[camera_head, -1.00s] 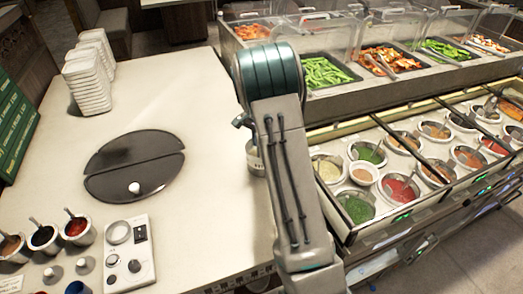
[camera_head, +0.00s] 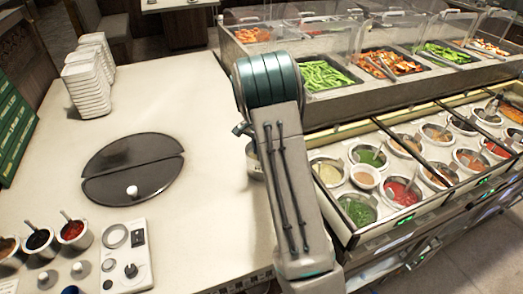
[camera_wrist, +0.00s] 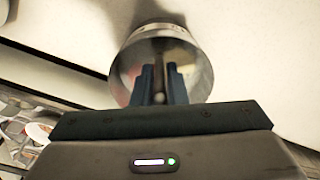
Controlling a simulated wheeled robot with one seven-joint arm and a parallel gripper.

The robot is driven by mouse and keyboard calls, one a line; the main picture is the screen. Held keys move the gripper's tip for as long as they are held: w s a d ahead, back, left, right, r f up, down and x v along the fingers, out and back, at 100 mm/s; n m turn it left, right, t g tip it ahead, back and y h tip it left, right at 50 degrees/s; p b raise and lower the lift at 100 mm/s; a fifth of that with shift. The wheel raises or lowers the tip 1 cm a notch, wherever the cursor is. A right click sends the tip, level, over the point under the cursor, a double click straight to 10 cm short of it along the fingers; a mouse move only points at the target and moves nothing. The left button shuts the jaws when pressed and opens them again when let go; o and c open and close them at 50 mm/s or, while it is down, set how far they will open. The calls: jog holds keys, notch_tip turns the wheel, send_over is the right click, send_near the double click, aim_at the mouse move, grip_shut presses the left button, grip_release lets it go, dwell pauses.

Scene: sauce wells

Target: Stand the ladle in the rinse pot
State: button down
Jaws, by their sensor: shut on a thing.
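The rinse pot, a round metal pot (camera_wrist: 203,72), lies straight ahead of my gripper (camera_wrist: 160,75) in the wrist view. My fingers reach over its opening and are closed on a thin, pale, round-ended piece, which looks like the ladle's handle (camera_wrist: 159,92). The ladle's bowl is hidden, and I cannot tell whether it touches the pot's floor. In the head view only a sliver of the pot (camera_head: 254,163) shows left of my arm, which hides the ladle and most of my gripper.
Sauce wells (camera_head: 400,191) and food trays (camera_head: 325,76) fill the right side. On the white counter (camera_head: 205,215) are a dark round plate (camera_head: 110,160), a control panel (camera_head: 124,262), sauce cups (camera_head: 74,236) and stacked white dishes (camera_head: 88,85).

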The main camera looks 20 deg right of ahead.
jog(key=c, duration=0.7)
grip_release()
jog(key=shift+r+p, duration=2.8)
jog(key=shift+r, duration=1.7)
